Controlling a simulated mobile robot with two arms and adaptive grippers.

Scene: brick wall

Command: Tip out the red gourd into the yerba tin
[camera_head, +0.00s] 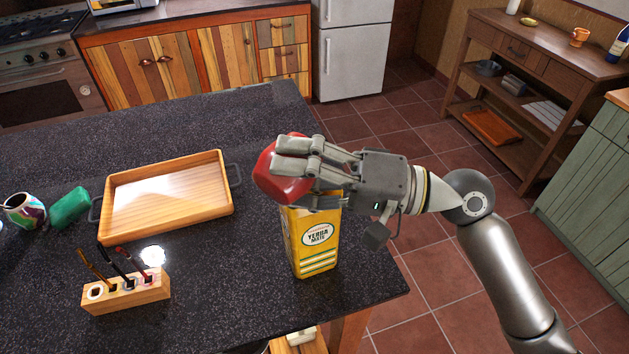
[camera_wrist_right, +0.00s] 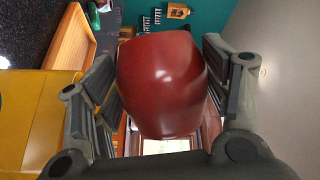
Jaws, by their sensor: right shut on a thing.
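The red gourd (camera_head: 273,178) is held in my right gripper (camera_head: 297,170), which is shut on it above the yerba tin (camera_head: 312,240). The gourd also fills the middle of the right wrist view (camera_wrist_right: 162,85), between the two fingers. It looks tilted over; its mouth is hidden. The yellow yerba tin stands upright near the counter's right edge, and its top is covered by the gripper and gourd. The tin also shows at the left of the right wrist view (camera_wrist_right: 35,115). My left gripper is in neither view.
A wooden tray (camera_head: 170,195) with dark handles lies left of the tin, empty. A wooden stand (camera_head: 127,293) holds several straws. A green gourd (camera_head: 70,208) and a patterned cup (camera_head: 24,210) are at the far left. The dark counter (camera_head: 220,300) is clear in front.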

